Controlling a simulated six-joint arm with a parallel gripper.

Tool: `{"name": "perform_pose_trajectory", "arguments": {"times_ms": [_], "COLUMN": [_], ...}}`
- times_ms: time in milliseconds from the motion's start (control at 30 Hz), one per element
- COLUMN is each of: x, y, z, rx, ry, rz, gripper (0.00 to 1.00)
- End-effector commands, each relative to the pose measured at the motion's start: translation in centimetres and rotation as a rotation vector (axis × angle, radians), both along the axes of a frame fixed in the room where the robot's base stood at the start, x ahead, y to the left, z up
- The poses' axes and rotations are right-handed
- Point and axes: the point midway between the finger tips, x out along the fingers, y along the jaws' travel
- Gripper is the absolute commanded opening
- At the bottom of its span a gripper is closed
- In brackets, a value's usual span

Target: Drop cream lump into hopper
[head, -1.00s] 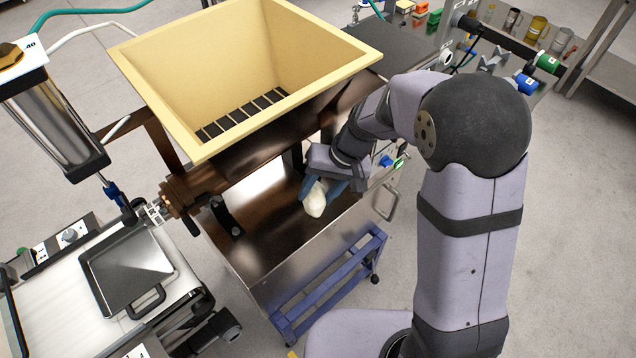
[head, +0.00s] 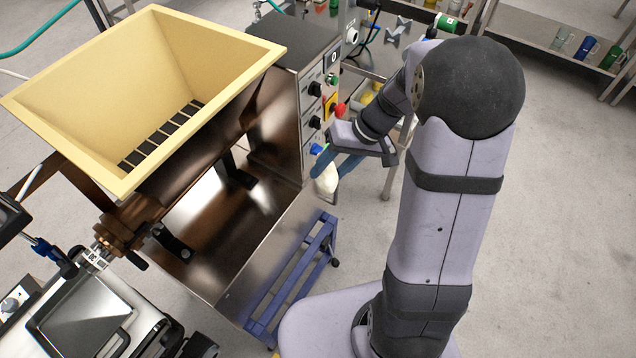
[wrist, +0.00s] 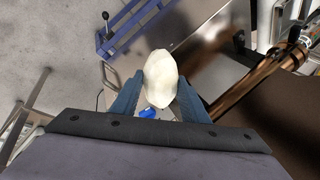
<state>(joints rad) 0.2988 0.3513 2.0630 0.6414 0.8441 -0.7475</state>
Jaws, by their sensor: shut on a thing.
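The cream lump (wrist: 160,78) is a pale, rounded piece held between the two blue fingers of my gripper (wrist: 160,98) in the wrist view. In the head view the lump (head: 327,182) hangs below my gripper (head: 338,166), which is shut on it. The hopper (head: 62,125) is a large cream-yellow, square funnel with a dark grate at its bottom, at the upper left of the head view. My gripper is to the right of the hopper, in front of the machine's control panel and apart from the hopper.
The machine's control panel (head: 312,105) with knobs and a red button is close behind my gripper. A steel tray (head: 85,318) lies at the lower left. A blue frame (head: 290,290) stands below the machine. Open floor lies to the right.

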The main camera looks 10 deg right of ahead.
Motion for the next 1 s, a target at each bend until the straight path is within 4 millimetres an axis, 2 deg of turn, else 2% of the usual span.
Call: {"name": "perform_pose_trajectory", "arguments": {"times_ms": [33,167,367,533,700,1000], "x": [0.4,0.9,0.9,0.7,1.2,1.7], "y": [0.0,0.1,0.6,2.5,7.4,17.7], "z": [2.1,6.8,15.6,22.9,28.6,33.8], "rx": [0.001,0.011,0.028,0.046,0.064,0.088], "ry": [-0.011,-0.024,-0.045,-0.064,-0.086,-0.112], "rz": [-0.006,-0.037,-0.107,-0.181,-0.240,-0.275], "gripper": [0.12,0.12,0.12,0.12,0.12,0.12]}}
